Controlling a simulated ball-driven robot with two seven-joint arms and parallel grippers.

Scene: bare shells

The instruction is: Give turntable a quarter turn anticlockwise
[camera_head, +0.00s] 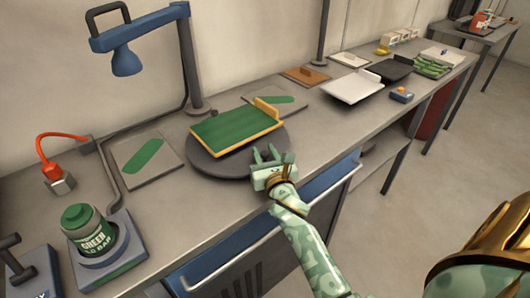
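The turntable (215,168) is a dark grey disc on the workbench. A green board with an orange rim and an upright orange tab (237,129) lies on it. My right gripper (266,153) is at the disc's front right edge, its fingers apart with nothing seen between them. I cannot tell whether it touches the disc. The gripper and the board hide part of the disc. My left gripper is not in view.
A green jar (88,230) sits at the front left.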

